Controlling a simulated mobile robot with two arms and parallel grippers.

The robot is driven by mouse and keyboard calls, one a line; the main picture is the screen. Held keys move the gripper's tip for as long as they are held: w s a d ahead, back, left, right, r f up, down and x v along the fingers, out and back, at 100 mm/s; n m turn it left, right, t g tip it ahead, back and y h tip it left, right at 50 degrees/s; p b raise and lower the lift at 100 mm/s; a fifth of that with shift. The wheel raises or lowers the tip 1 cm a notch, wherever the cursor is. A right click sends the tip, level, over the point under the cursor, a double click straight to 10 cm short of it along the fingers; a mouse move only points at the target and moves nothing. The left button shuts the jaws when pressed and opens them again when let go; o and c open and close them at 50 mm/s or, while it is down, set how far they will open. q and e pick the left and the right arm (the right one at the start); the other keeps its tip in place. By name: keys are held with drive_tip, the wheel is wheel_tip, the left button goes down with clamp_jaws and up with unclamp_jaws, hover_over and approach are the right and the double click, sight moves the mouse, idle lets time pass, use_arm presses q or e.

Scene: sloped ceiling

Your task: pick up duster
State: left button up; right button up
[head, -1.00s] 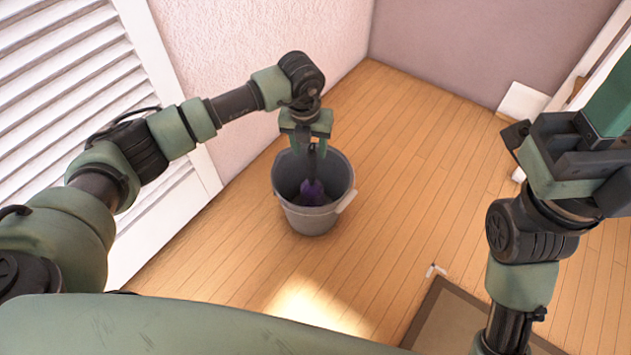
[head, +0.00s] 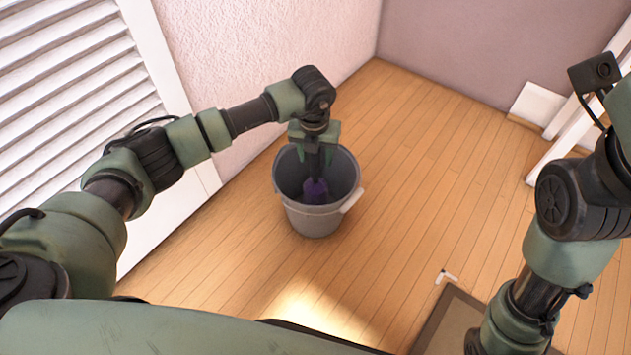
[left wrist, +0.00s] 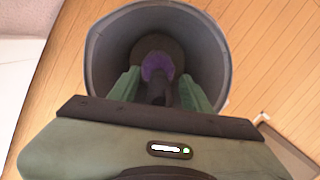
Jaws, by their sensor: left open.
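The duster (head: 315,190) has a purple head and a dark handle. It stands in a grey bucket (head: 318,219) on the wooden floor. My left gripper (head: 315,160) reaches down into the mouth of the bucket from above. In the left wrist view the two green fingers (left wrist: 160,92) are apart, one on each side of the dark handle, with the purple head (left wrist: 157,67) beyond them. I cannot tell whether a finger touches the handle. My right arm shows at the right edge of the head view, but its fingers are out of frame.
A white louvred door (head: 75,80) and a pink wall (head: 270,50) stand to the left of the bucket. A white panel (head: 537,104) leans at the back right. A framed mat (head: 450,325) lies at the front right. The floor right of the bucket is clear.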

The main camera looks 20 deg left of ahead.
use_arm(q)
clamp_jaws()
idle(1.4)
